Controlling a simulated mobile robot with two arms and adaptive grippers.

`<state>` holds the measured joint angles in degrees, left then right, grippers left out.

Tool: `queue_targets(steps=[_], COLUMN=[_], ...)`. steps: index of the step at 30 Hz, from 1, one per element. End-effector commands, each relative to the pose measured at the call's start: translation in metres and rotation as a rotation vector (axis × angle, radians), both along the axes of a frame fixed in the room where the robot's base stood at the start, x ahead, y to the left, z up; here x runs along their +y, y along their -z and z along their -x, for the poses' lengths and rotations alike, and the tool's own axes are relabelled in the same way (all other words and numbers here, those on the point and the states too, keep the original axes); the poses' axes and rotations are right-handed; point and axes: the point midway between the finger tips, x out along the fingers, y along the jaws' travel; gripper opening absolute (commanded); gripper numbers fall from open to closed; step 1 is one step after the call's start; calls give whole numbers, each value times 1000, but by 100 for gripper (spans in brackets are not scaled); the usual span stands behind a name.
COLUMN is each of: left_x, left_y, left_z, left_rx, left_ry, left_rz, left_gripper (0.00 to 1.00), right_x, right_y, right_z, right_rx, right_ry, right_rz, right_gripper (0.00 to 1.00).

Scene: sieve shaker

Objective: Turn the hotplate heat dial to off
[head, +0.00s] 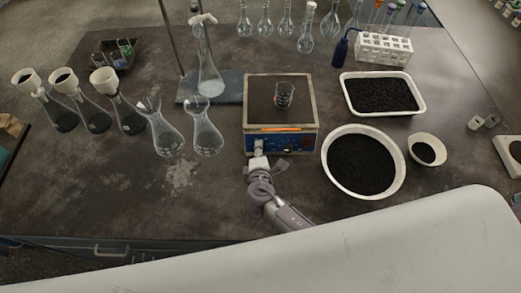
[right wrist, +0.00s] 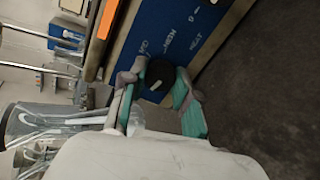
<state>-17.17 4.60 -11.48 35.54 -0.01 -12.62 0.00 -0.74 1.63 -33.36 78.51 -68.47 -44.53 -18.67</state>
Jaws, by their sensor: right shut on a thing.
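The hotplate (head: 253,100) stands on the dark bench, with a blue control panel (head: 291,144) on its front. The panel also shows in the right wrist view (right wrist: 172,30), with white lettering that includes HEAT. A black heat dial (right wrist: 158,76) with a white pointer mark sits on the panel. My right gripper (right wrist: 158,88) has its teal-padded fingers around the dial, shut on it. In the head view my right gripper (head: 258,162) reaches the left part of the panel from the front and hides the dial there. My left gripper is not in view.
A small beaker (head: 284,95) stands on the hotplate. A white bowl (head: 328,172) of black grains and a white tray (head: 420,108) stand to its right. Empty flasks (head: 206,140) stand to its left. A stand with a flask (head: 210,80) is behind left.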

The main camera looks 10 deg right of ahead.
Motion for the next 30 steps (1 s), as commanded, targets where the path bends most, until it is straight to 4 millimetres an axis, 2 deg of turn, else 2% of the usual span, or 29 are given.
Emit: queue_targets(steps=[4, 5, 9, 20, 23, 30], left_x=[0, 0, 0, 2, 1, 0], left_y=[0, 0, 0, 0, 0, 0], left_z=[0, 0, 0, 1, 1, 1], left_rx=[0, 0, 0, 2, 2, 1], left_ry=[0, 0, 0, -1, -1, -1], left_rz=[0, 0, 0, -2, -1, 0], left_gripper=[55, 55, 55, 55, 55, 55], right_x=[0, 0, 0, 1, 4, 14], right_y=[1, 1, 1, -1, -6, -26], right_z=[1, 1, 1, 5, 17, 63], right_rx=[2, 2, 2, 1, 2, 4], right_ry=[-2, -2, -1, -1, 0, -1], right_rz=[3, 3, 1, -1, -2, -2], right_gripper=[0, 35, 55, 55, 55, 55])
